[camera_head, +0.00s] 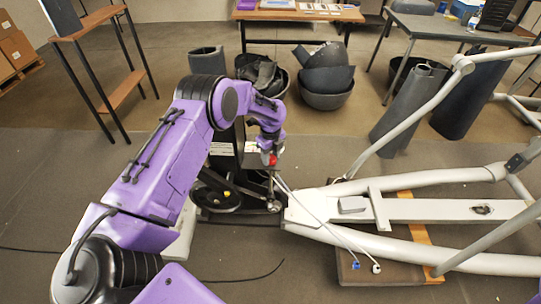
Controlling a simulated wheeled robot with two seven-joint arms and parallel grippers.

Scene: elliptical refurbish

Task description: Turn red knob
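The red knob (267,159) is a small red spot on the elliptical machine's front part, near the middle of the head view. My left arm reaches in from the left, and its gripper (270,150) points down at the knob. The fingertips are at or right over the knob and partly cover it. The fingers are too small and too hidden to show whether they are open, or whether they touch the knob. My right gripper is not in view.
The elliptical's pale frame (440,210) fills the right side, with long slanted bars. Its dark flywheel (218,195) is below my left wrist. Dark bins (326,80) and grey panels (408,105) stand behind. A wooden shelf (88,22) is at the back left.

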